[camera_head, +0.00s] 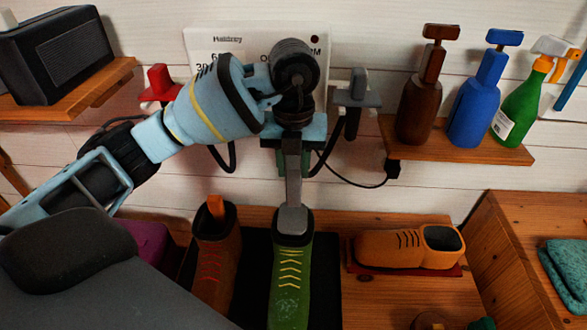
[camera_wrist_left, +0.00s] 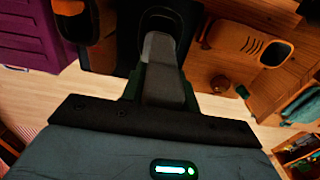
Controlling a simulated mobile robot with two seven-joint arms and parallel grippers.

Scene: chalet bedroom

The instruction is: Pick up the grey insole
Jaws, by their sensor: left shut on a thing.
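The grey insole (camera_head: 292,190) hangs upright below my left gripper (camera_head: 293,142). Its wider lower end is at the opening of the green shoe (camera_head: 290,275) with yellow laces. I cannot tell how far it sits inside the opening. My left gripper is shut on the insole's upper end. In the left wrist view the insole (camera_wrist_left: 160,70) runs away from the gripper towards the dark shoe opening. My right gripper is not in view.
A brown boot (camera_head: 217,262) stands left of the green shoe on a black mat (camera_head: 255,262). An orange shoe (camera_head: 390,248) lies to the right. Several bottles stand on the right shelf (camera_head: 460,148); a dark speaker (camera_head: 55,55) is on the left shelf. A teal cloth (camera_head: 567,265) lies far right.

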